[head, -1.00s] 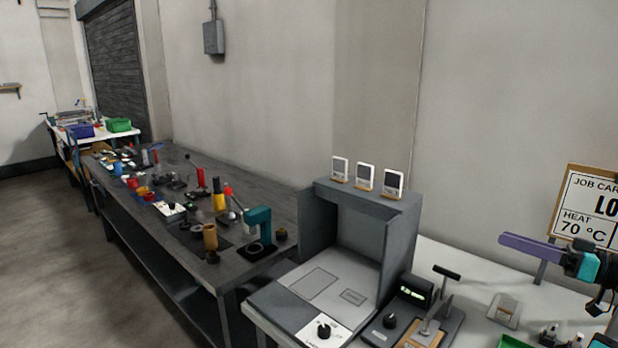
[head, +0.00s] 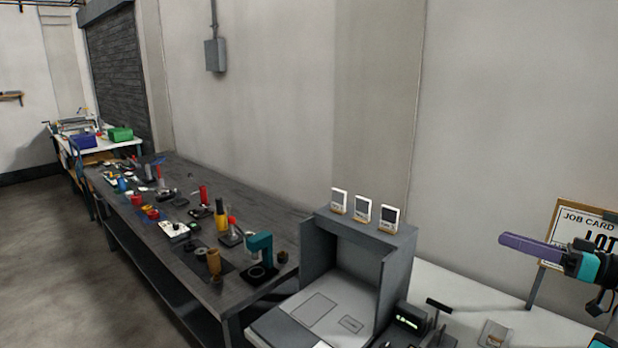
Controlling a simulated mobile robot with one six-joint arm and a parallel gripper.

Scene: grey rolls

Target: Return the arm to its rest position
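My arm (head: 597,268) enters at the right edge of the head view, dark with a teal band. From it a long purple part (head: 530,250) points left, held in the air in front of the wall and above the white bench. This purple part looks like my gripper seen from the side. I cannot make out two separate fingers or anything held between them. The rest of the arm is cut off by the frame edge.
A grey booth (head: 340,290) with three small white devices on top stands on the white bench (head: 470,285). A job card board (head: 575,225) stands behind my arm. A long dark bench (head: 205,265) with several tools runs along the wall. Open floor (head: 60,270) lies left.

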